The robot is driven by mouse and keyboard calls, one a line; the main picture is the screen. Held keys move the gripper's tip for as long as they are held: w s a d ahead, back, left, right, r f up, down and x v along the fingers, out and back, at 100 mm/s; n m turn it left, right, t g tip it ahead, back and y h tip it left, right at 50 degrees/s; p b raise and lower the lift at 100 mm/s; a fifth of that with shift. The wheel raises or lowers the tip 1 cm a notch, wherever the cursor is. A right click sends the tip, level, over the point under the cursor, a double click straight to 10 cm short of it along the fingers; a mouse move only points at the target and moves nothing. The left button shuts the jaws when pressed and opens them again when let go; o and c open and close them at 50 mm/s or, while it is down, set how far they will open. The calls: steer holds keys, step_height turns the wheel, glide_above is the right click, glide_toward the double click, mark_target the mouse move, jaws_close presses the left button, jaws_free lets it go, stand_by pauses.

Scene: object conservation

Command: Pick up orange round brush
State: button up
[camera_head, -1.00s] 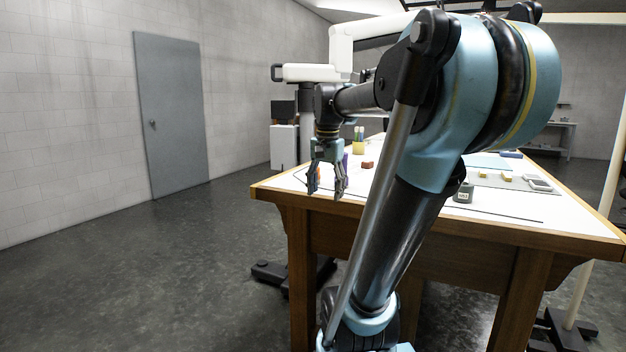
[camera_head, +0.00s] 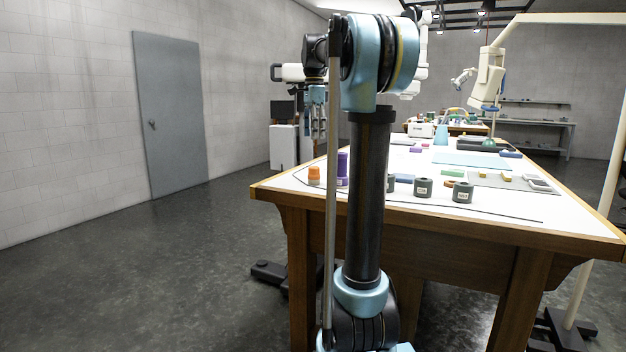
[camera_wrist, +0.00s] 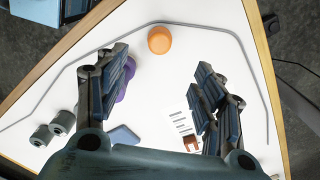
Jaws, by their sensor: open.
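The orange round brush (camera_head: 314,176) stands on the white table top at its near left corner in the head view. In the wrist view the orange round brush (camera_wrist: 159,41) shows from above as a round orange shape, beyond and between my fingertips. My gripper (camera_head: 314,134) hangs above the orange brush, pointing down, apart from it. In the wrist view my gripper (camera_wrist: 160,72) has its two fingers spread wide with nothing between them.
A purple cylinder (camera_head: 342,166) stands close beside the brush, partly behind my left finger in the wrist view. Grey labelled cylinders (camera_head: 423,188) stand further right. A thin dark line (camera_head: 470,213) runs near the table edge. A paper label sheet (camera_wrist: 181,123) lies nearby.

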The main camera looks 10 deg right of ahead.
mark_target(314, 175)
step_height(314, 175, down, 16)
stand_by(0.7)
steer(key=c, duration=1.2)
